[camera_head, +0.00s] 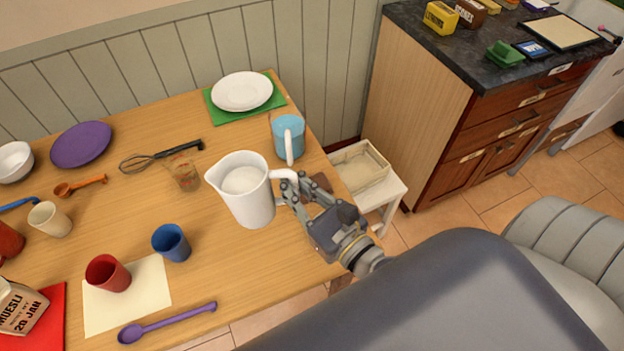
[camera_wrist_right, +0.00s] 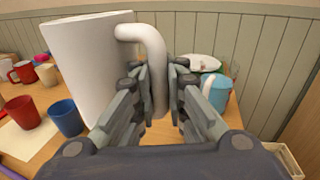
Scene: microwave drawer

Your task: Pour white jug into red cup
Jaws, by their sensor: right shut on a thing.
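The white jug (camera_head: 250,203) is upright over the right part of the table, with whitish content showing inside its rim. My right gripper (camera_head: 288,190) is shut on the jug's handle, which shows between the fingers in the right wrist view (camera_wrist_right: 157,85). I cannot tell whether the jug's base touches the table. The red cup (camera_head: 108,274) stands upright on a cream mat (camera_head: 142,306) at the lower left, well apart from the jug. It also shows at the left of the right wrist view (camera_wrist_right: 22,113). My left gripper is not in view.
A blue cup (camera_head: 171,243) stands between jug and red cup. A glass (camera_head: 183,173) and a blue jug (camera_head: 288,136) stand behind the white jug. A purple spoon (camera_head: 168,322) lies in front, and a muesli bag (camera_head: 20,308) stands at left.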

